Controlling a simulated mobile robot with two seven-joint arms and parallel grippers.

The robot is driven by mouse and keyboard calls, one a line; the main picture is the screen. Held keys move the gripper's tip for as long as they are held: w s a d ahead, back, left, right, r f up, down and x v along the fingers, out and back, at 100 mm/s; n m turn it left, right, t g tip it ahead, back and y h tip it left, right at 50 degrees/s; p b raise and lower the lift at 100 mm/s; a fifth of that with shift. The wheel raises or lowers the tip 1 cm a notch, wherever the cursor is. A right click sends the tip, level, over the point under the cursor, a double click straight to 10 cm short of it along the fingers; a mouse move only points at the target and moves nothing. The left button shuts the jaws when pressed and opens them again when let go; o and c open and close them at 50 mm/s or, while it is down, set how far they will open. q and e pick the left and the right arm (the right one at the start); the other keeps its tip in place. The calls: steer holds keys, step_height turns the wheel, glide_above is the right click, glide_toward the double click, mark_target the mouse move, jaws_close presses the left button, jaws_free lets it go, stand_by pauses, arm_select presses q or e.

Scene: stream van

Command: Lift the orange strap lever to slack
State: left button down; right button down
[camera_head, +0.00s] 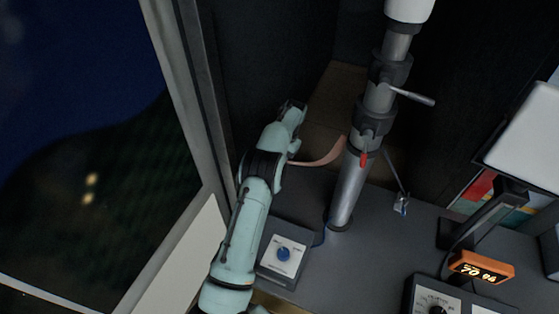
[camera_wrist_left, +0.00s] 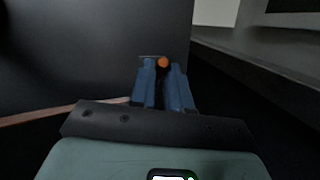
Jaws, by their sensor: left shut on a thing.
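My left gripper (camera_wrist_left: 164,80) is shut on the orange lever (camera_wrist_left: 163,62). The lever's small round orange end shows between the two blue fingertips in the left wrist view. In the head view my left arm reaches up from the bottom, and its dark far end, the left gripper (camera_head: 293,105), is beside the wall, left of the grey mast. The lever is hidden there behind the arm. A tan curved strip (camera_head: 322,158) runs between my arm and the mast; I cannot tell what it is. My right gripper is not in view.
The grey mast (camera_head: 349,190) stands just right of my arm, with a metal handle (camera_head: 412,97) and a red tab (camera_head: 364,159). A box with a blue knob (camera_head: 283,254) sits on the desk below. An orange-lit display (camera_head: 481,268) is at the right.

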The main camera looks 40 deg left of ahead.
arm_select(q)
steer(key=shift+r, duration=0.1)
steer(key=c, duration=1.1)
jaws_free()
steer(key=shift+v, duration=3.7)
